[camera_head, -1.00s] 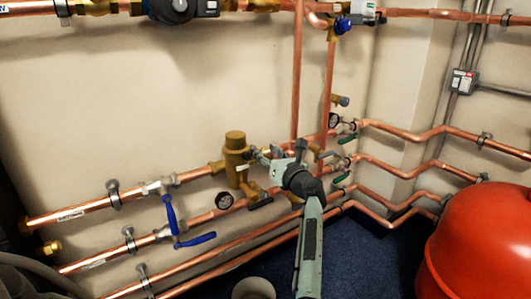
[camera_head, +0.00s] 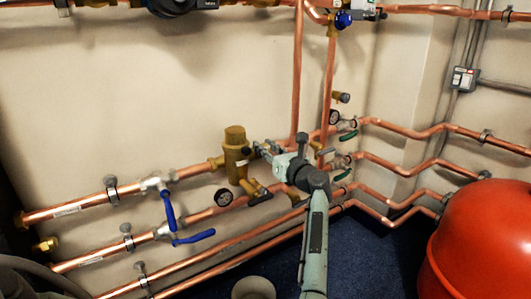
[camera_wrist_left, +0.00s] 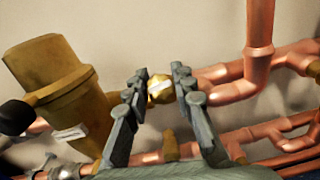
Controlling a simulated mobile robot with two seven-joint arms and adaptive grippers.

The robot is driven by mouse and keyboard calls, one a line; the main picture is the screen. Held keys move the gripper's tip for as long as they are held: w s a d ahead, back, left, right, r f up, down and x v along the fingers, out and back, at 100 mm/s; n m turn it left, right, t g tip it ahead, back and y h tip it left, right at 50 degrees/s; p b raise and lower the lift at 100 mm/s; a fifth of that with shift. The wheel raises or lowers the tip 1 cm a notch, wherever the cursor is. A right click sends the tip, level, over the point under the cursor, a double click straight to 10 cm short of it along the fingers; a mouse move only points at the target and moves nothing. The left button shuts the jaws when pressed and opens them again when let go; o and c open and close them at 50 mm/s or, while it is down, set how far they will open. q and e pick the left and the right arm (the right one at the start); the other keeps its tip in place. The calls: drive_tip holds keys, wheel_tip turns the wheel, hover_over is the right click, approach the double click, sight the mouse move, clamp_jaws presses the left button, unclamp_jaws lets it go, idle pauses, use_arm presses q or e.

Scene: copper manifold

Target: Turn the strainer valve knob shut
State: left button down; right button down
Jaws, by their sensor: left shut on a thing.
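The brass strainer body (camera_head: 236,165) stands upright on the copper pipework in the head view. In the left wrist view the strainer (camera_wrist_left: 48,75) is at the left, tilted. The strainer valve knob (camera_wrist_left: 160,88), a small brass faceted piece with a pale strip, sits between the finger tips there. My left gripper (camera_head: 259,148) is just right of the strainer's upper part. In the left wrist view my left gripper (camera_wrist_left: 161,92) has its two grey fingers on either side of the knob, shut on it. In the head view the gripper hides the knob. My right gripper is not in view.
Copper pipes run closely below and right of the gripper. Blue lever handles (camera_head: 193,238) are at the left. A red tank (camera_head: 485,245) fills the lower right.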

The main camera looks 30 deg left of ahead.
use_arm(q)
drive_tip(key=shift+f+n+g+y+b, duration=0.25)
drive_tip(key=shift+n+g+b, duration=0.25)
drive_tip(key=shift+n+b, duration=0.5)
drive_tip(key=n, duration=0.1)
drive_tip(key=n+g, duration=0.1)
drive_tip(key=shift+r+n+g+y, duration=0.25)
drive_tip(key=shift+n+g, duration=0.05)
drive_tip(key=shift+n, duration=0.1)
drive_tip(key=n+g, duration=0.2)
drive_tip(key=n, duration=0.1)
drive_tip(key=n+g, duration=0.2)
drive_tip(key=n, duration=0.1)
drive_tip(key=shift+r, duration=0.1)
drive_tip(key=n+g+h, duration=0.1)
drive_tip(key=n, duration=0.1)
drive_tip(key=n+g+h, duration=0.1)
drive_tip(key=n+g, duration=0.1)
drive_tip(key=n, duration=0.1)
drive_tip(key=shift+s+n, duration=0.1)
drive_tip(key=shift+n, duration=0.2)
drive_tip(key=n+h, duration=0.1)
drive_tip(key=n, duration=0.1)
drive_tip(key=n+g+h, duration=0.1)
drive_tip(key=n, duration=0.2)
drive_tip(key=shift+g+h, duration=0.3)
